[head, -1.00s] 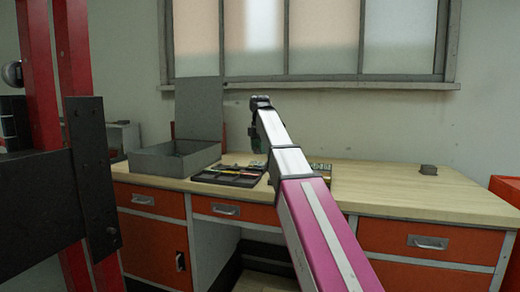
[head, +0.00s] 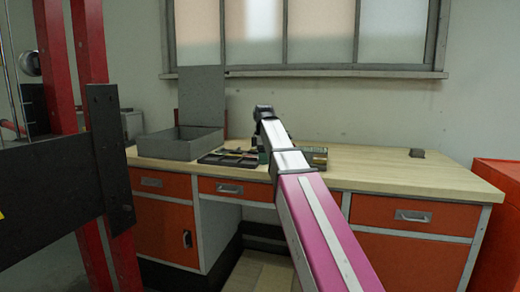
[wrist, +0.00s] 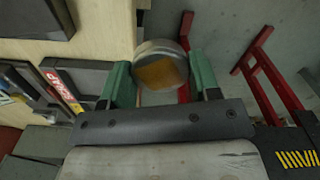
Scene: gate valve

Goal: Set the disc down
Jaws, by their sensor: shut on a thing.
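The disc (wrist: 160,68) is round and metallic with an orange-brown patch on its face. In the wrist view it sits between the two green fingers of my gripper (wrist: 160,85), which is shut on it. Beyond the disc, the wrist view shows the pale bench edge to the left and floor to the right. In the head view my arm reaches toward the wooden bench (head: 400,178); the disc cannot be made out there and my gripper is mostly hidden behind the arm.
On the bench stand an open grey box (head: 180,145), a dark tray of tools (head: 230,158) and a small dark block (head: 417,153). The bench top at right is largely clear. A red and black frame (head: 90,130) stands close at left, and a red cabinet (head: 495,220) at right.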

